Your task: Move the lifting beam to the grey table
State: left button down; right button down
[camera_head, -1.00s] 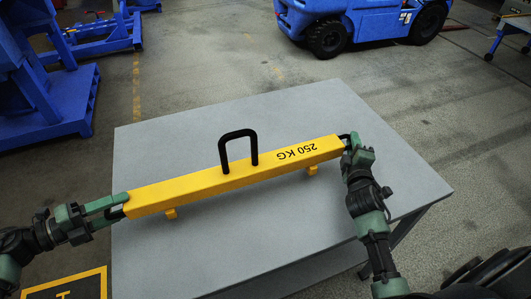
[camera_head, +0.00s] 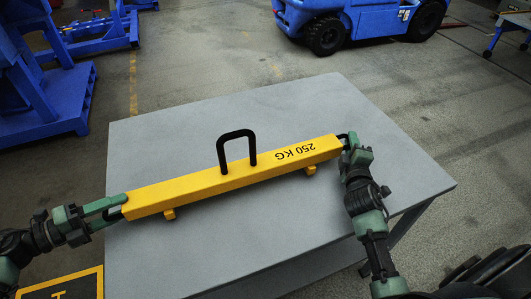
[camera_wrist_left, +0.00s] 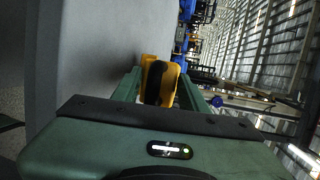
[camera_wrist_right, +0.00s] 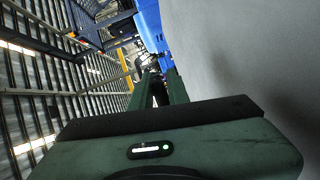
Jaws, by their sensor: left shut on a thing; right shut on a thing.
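The yellow lifting beam (camera_head: 205,184), marked 250 KG with a black loop handle on top, lies lengthwise over the grey table (camera_head: 330,105) in the head view. Whether its small yellow feet touch the tabletop is hard to tell. My left gripper (camera_head: 116,209) is shut on the black end handle at the beam's left end. The beam's yellow end and black handle also show between the fingers in the left wrist view (camera_wrist_left: 160,80). My right gripper (camera_head: 348,143) is shut on the black handle at the right end. In the right wrist view the fingers (camera_wrist_right: 160,90) hide most of the handle.
A blue vehicle with black tyres (camera_head: 360,20) stands beyond the table. Blue frames (camera_head: 45,85) stand at the left. A yellow-edged dark floor panel (camera_head: 70,288) lies at the lower left. Bare tabletop surrounds the beam.

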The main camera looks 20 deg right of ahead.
pick_arm(q)
jog(key=shift+f+b, duration=0.7)
jog(key=shift+f, duration=0.05)
pick_arm(e)
jog(key=shift+f, duration=0.7)
pick_arm(q)
jog(key=c, duration=1.1)
grip_release()
jog(key=shift+f, duration=0.15)
pick_arm(e)
jog(key=c, duration=1.7)
grip_release()
jog(key=shift+f, duration=0.2)
pick_arm(q)
jog(key=o, duration=0.3)
jog(key=shift+s, duration=0.1)
pick_arm(e)
jog(key=o, duration=0.3)
jog(key=shift+r, duration=0.1)
pick_arm(q)
jog(key=shift+o, duration=0.2)
pick_arm(e)
jog(key=shift+o, duration=0.2)
jog(key=shift+s, duration=0.15)
pick_arm(q)
jog(key=shift+a, duration=0.1)
